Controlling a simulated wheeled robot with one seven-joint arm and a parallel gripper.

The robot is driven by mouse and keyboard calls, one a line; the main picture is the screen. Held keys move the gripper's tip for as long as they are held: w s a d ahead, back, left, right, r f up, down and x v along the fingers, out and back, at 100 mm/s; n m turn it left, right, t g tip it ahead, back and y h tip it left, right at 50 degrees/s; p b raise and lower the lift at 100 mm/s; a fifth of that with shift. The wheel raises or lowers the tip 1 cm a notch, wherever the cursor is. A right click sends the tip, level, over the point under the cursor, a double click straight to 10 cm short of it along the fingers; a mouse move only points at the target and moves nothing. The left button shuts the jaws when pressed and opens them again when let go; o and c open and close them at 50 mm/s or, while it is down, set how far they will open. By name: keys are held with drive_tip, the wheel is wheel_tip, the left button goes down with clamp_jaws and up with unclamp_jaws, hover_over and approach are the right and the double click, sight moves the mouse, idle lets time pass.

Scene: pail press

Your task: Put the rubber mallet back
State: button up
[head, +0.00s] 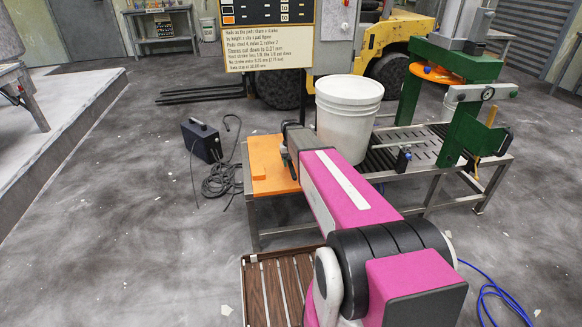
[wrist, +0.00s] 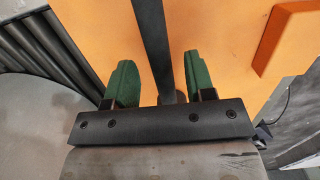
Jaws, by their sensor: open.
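My gripper (wrist: 160,82) is open, with its two green finger pads apart above an orange surface in the wrist view. A dark straight bar (wrist: 153,40) runs between the pads from the top of that view. It may be the mallet's handle, but no mallet head shows, and I cannot tell whether the bar touches a pad. In the head view my gripper (head: 288,158) is over the orange board (head: 262,184) at the left end of the metal stand. My arm hides part of the board there. I cannot make out the mallet in the head view.
A white pail (head: 348,120) stands close right of my gripper, on the slatted stand (head: 400,148). A green press (head: 465,130) stands farther right. A raised orange block (wrist: 290,38) lies right of the bar. A black box (head: 201,141) with cables sits on the floor left.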

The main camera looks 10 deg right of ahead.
sight(291, 163)
wheel_tip(291, 163, up, 9)
drive_tip(key=s+f, duration=0.2)
drive_tip(key=s, duration=1.1)
drive_tip(key=s+a+f+t, duration=0.1)
drive_tip(key=s+f, duration=0.1)
drive_tip(key=s, duration=1.1)
drive_tip(key=shift+s+a+f, duration=0.2)
drive_tip(key=shift+a+f, duration=0.05)
drive_tip(key=shift+a, duration=0.05)
